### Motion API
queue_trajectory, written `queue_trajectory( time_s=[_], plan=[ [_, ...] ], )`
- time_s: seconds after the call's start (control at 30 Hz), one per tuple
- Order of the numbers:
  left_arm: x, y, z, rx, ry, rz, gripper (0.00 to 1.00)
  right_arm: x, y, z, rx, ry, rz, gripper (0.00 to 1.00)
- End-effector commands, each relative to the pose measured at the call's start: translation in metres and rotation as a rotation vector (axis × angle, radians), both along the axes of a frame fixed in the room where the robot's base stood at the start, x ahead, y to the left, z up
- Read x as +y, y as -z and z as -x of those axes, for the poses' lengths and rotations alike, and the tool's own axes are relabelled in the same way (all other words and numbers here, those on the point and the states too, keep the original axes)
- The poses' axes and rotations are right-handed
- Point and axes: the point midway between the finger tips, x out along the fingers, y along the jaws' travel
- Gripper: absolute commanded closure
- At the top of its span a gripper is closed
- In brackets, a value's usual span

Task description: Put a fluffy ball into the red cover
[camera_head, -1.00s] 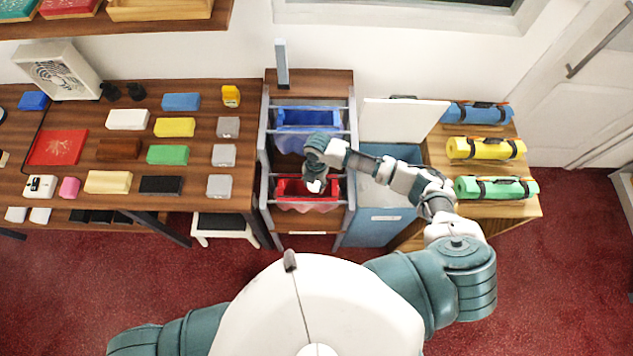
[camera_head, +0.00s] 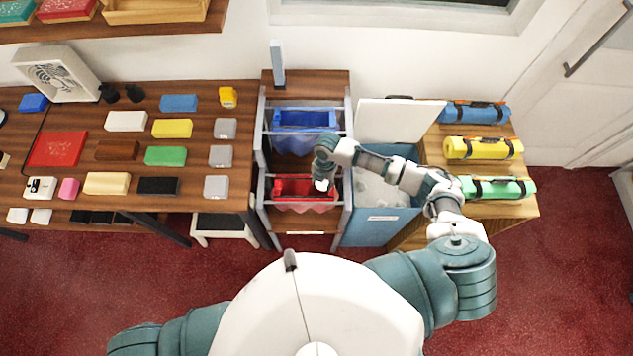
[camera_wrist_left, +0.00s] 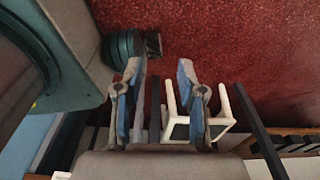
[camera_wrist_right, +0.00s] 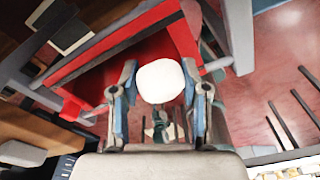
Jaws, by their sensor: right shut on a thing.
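My right gripper (camera_head: 321,184) is over the right part of the red cover (camera_head: 293,188), which hangs open in the front of the metal rack. In the right wrist view, the right gripper (camera_wrist_right: 160,88) is shut on a white fluffy ball (camera_wrist_right: 160,81), held between the two fingertips. The red cover (camera_wrist_right: 95,72) shows behind and to the left of the ball there. More white balls (camera_head: 372,188) lie in the blue bin right of the rack. My left gripper (camera_wrist_left: 160,78) is open and empty, seen only in the left wrist view.
A blue cover (camera_head: 303,119) hangs at the rack's back. Metal rails (camera_head: 347,150) border the rack. The blue bin (camera_head: 380,226) has a raised white lid (camera_head: 398,121). A table (camera_head: 205,120) with coloured blocks stands left, and a wooden stand (camera_head: 515,207) with rolled mats right.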

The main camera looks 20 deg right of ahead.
Motion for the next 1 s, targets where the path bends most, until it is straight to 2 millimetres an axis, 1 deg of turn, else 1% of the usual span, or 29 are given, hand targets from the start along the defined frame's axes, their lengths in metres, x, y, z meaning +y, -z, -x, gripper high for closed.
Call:
queue_trajectory(
  time_s=[0.07, 0.1, 0.17, 0.2, 0.23, 0.3, 0.4, 0.63, 0.73, 0.87, 1.0],
  plan=[
    [0.0, 0.0, 0.0, 0.0, 0.0, 0.0, 0.61, -0.002, 0.0, 0.0, 0.0, 0.001, -0.001, 0.66],
    [0.0, 0.0, 0.0, 0.0, -0.001, 0.0, 0.61, -0.002, 0.0, 0.0, 0.0, 0.001, -0.001, 0.52],
    [-0.002, 0.0, 0.0, 0.0, -0.001, 0.002, 0.61, 0.0, 0.0, 0.0, 0.001, 0.001, 0.001, 0.37],
    [-0.005, 0.0, 0.0, 0.0, -0.001, 0.006, 0.61, 0.001, 0.0, 0.0, 0.001, 0.002, 0.004, 0.27],
    [-0.007, 0.0, 0.0, 0.0, -0.002, 0.009, 0.61, 0.002, 0.0, -0.001, 0.002, 0.003, 0.007, 0.25],
    [-0.013, 0.0, 0.001, 0.0, -0.002, 0.016, 0.61, 0.004, 0.001, -0.001, 0.003, 0.006, 0.013, 0.25],
    [-0.014, 0.0, 0.001, 0.001, 0.001, 0.017, 0.61, 0.004, 0.001, -0.001, 0.003, 0.006, 0.017, 0.25],
    [0.004, 0.0, 0.001, 0.001, 0.002, -0.004, 0.61, 0.005, 0.0, 0.0, 0.002, 0.002, 0.011, 0.25],
    [0.009, 0.0, 0.001, 0.001, 0.001, -0.01, 0.61, 0.004, 0.0, 0.0, 0.001, 0.001, 0.007, 0.01],
    [0.009, 0.0, 0.002, 0.002, 0.001, -0.01, 0.61, 0.003, 0.0, 0.0, 0.001, 0.0, 0.005, 0.0],
    [0.001, 0.0, 0.002, 0.002, -0.001, -0.001, 0.61, 0.006, 0.0, 0.0, 0.0, -0.001, 0.006, 0.0]
  ],
)
